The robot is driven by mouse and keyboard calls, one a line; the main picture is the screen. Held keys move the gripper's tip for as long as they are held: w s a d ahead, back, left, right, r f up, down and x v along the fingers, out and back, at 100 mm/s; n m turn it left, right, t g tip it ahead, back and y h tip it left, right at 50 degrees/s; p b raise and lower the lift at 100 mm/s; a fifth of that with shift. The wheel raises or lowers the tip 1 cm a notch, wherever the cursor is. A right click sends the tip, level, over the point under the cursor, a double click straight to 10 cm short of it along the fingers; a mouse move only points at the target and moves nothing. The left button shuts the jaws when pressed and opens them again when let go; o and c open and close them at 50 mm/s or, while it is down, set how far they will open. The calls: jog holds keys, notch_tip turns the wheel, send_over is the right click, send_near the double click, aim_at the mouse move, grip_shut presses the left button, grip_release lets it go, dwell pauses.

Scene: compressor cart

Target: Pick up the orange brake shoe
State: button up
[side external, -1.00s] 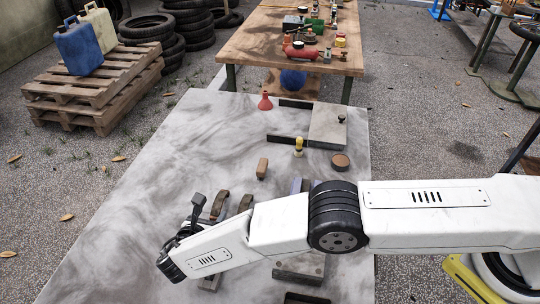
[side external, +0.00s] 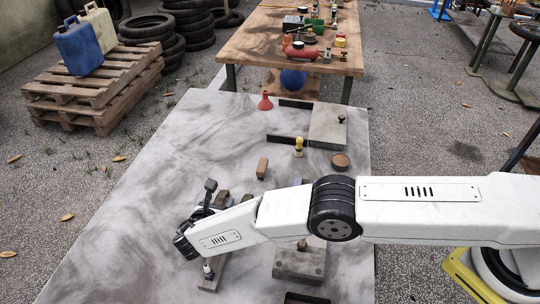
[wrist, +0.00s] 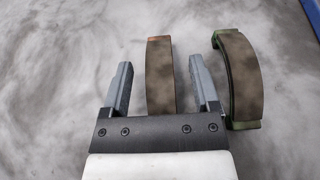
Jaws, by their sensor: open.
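The orange brake shoe (wrist: 160,85) lies on the grey table; in the wrist view it is a curved brown lining with a reddish-orange edge at its far end. My gripper (wrist: 160,63) is open, with one finger on each side of this shoe and gaps visible between them. I cannot tell how high the fingers are above the table. A green-edged brake shoe (wrist: 242,75) lies just right of the right finger. In the side view my gripper (side external: 187,243) is at the near left of the table; my wrist and arm hide part of the shoes there.
A brown block (side external: 262,167), a yellow-topped piece (side external: 299,147), a round brown puck (side external: 340,161) and a red funnel (side external: 265,103) stand farther back. A grey block (side external: 300,264) lies right of my gripper. The table's left part is clear.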

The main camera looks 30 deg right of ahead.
aim_at(222, 203)
dwell(0.4)
grip_shut()
jog(key=shift+r, duration=0.2)
jog(key=shift+r, duration=1.5)
jog(key=shift+s+d+r, duration=0.25)
jog(key=shift+s+r, duration=0.35)
jog(key=shift+r, duration=0.1)
jog(key=s+d+r, duration=0.5)
jog(key=s+r, duration=0.3)
jog(key=s, duration=0.3)
jog(key=shift+s+d+r, duration=0.15)
jog(key=shift+s+d, duration=0.05)
jog(key=shift+s, duration=0.05)
